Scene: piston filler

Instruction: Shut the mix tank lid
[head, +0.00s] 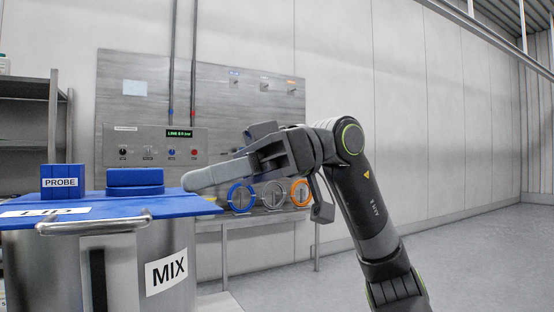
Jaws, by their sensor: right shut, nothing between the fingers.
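The steel mix tank (215,282) stands at the lower left with a white MIX label on its front. Its blue lid (185,208) lies flat across the tank top, with an upside-down label on it. A blue round knob (135,180) and a blue block marked PROBE (60,183) stand at the lid's far side. My right gripper (190,181) is shut and empty, its fingertips pointing left at the lid's right edge. I cannot tell whether they touch the lid. My left gripper is not in view.
A metal bar handle (95,226) runs along the tank's front rim. Behind stand a control panel (155,147) with a green display and a bench with blue, grey and orange rings (300,193). A shelf (53,120) is at left. The floor at right is clear.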

